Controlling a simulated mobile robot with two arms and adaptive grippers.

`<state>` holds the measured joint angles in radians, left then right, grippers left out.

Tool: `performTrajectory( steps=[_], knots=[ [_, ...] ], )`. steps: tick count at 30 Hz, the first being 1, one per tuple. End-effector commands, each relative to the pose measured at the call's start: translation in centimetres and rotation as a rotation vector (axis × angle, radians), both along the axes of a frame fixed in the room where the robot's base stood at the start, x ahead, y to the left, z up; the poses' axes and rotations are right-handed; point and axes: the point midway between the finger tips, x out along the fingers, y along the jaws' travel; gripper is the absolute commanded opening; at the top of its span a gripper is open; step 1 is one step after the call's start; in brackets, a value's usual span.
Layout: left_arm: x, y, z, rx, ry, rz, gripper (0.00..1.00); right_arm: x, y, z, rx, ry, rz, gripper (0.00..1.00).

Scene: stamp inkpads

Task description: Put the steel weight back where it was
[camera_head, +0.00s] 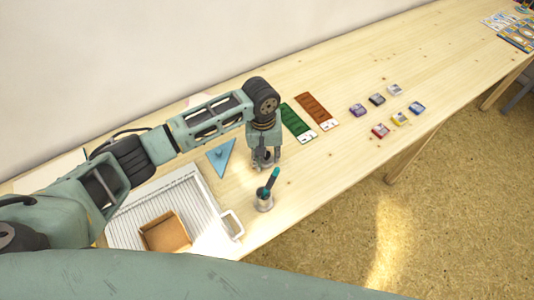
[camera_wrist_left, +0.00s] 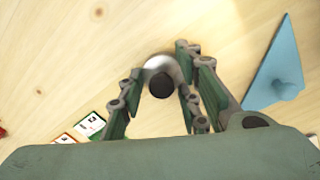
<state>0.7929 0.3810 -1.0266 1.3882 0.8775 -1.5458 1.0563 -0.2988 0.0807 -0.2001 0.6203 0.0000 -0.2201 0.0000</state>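The steel weight (camera_wrist_left: 153,62) shows in the left wrist view as a round, shiny body with a dark knob on top. It stands between the fingers of my left gripper (camera_wrist_left: 158,88), which lie close on both sides of it. In the head view my left gripper (camera_head: 265,160) points straight down at the table, and the weight is mostly hidden by the fingers. I cannot tell whether the fingers press on the weight or stand just clear of it. My right gripper is in neither view.
Green (camera_head: 297,121) and brown (camera_head: 315,108) strips and several inkpads (camera_head: 380,130) lie right. A ribbed white tray (camera_head: 190,185) holds a cardboard box (camera_head: 165,233).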

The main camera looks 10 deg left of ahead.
Motion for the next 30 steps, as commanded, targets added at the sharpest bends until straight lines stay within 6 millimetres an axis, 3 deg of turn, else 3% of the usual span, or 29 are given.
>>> performTrajectory(
  steps=[6,17,20,30],
  knots=[
    [0.0,0.0,0.0,0.000,0.000,0.000,0.50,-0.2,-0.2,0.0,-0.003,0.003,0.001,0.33],
    [0.0,0.0,0.4,0.000,-0.002,-0.001,0.50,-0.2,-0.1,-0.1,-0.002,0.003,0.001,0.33],
    [0.0,0.0,1.7,-0.002,-0.002,-0.001,0.50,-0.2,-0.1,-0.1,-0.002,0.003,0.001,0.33],
    [0.0,0.5,8.8,-0.002,-0.003,0.000,0.50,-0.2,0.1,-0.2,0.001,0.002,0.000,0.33]
  ],
)
